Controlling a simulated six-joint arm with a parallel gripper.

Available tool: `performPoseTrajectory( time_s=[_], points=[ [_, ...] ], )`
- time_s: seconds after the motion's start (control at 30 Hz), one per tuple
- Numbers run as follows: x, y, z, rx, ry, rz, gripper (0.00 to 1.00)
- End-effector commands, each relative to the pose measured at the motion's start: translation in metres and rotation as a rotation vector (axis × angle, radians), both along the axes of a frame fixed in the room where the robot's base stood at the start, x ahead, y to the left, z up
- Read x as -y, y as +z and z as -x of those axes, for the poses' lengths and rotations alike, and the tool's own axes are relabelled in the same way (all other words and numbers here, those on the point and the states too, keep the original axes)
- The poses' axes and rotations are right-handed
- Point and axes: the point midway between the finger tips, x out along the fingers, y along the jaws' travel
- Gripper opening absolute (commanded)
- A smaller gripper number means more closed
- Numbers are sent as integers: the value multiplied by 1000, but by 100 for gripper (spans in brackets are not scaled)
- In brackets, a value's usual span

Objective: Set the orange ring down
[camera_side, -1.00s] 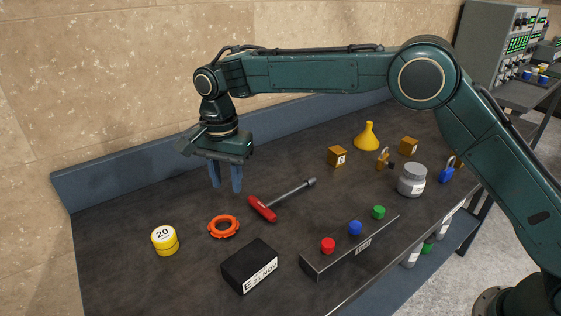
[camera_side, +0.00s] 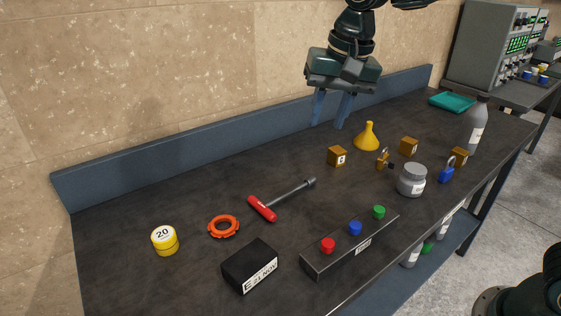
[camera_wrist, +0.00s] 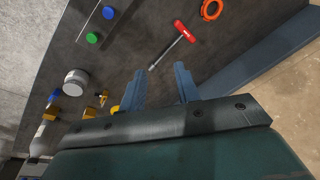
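The orange ring (camera_side: 224,226) lies flat on the dark bench top (camera_side: 200,285), between the yellow weight marked 20 and the red-handled tool. It also shows at the top right of the wrist view (camera_wrist: 211,9). My gripper (camera_side: 329,124) is raised near the back of the bench, up and to the right of the ring and well away from it. Its two blue fingers are spread apart with nothing between them. The wrist view shows the same open fingers (camera_wrist: 160,86).
A red-handled tool (camera_side: 262,208), yellow weight (camera_side: 165,241), black box (camera_side: 249,267) and button box (camera_side: 318,262) surround the ring. A yellow funnel (camera_side: 367,137), wooden cube (camera_side: 337,156), grey jar (camera_side: 411,180) and padlocks stand at the right. The back left of the bench is clear.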

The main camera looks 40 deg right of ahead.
Motion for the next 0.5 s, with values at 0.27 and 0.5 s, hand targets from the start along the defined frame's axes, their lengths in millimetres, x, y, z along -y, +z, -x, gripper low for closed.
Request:
performPoseTrajectory(
  time_s=[0.27,0.5],
  points=[
    [44,17,65,88,135,36,32],
    [73,14,122,158,253,85,32]
  ],
)
